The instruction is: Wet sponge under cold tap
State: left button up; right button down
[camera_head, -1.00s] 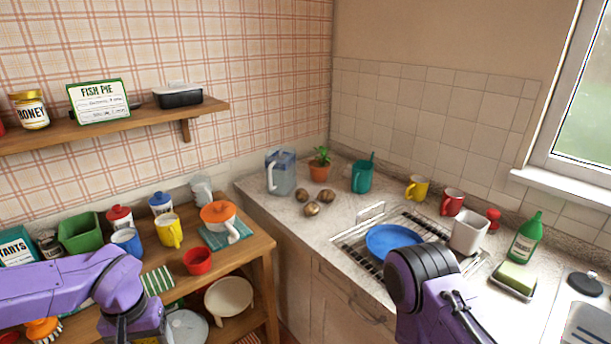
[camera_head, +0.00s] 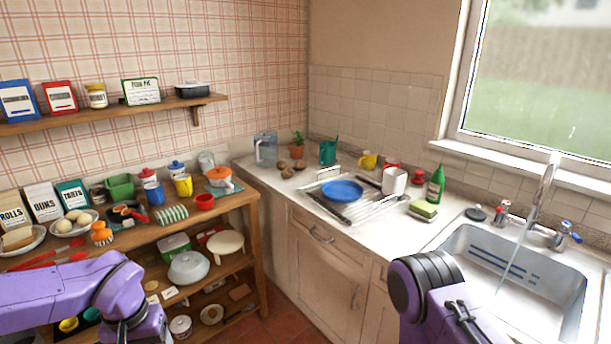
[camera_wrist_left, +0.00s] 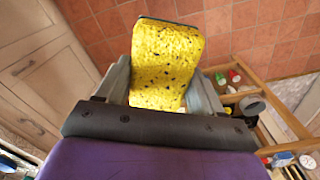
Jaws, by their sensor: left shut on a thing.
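In the left wrist view my left gripper (camera_wrist_left: 158,88) is shut on a yellow sponge (camera_wrist_left: 166,52) with dark specks and a dark far edge, held above the tiled floor. In the head view my left arm comes in from the left, but its gripper and the sponge do not show. The sink (camera_head: 470,250) is at the right, with a silver spout (camera_head: 545,185) above it. A thin water stream (camera_head: 514,262) falls from the spout into the basin. The cold tap (camera_head: 567,235) has a blue top; the other tap (camera_head: 503,208) has a red one. My right gripper is out of view.
A green-topped sponge-like block (camera_head: 423,210) lies on a dish left of the sink, near a green bottle (camera_head: 436,185). A blue plate (camera_head: 342,190) and a white cup (camera_head: 395,181) stand on the drainer. The wooden shelf unit (camera_head: 262,250) at left is crowded.

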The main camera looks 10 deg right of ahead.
aim_at(566, 227)
jog(key=z, duration=1.6)
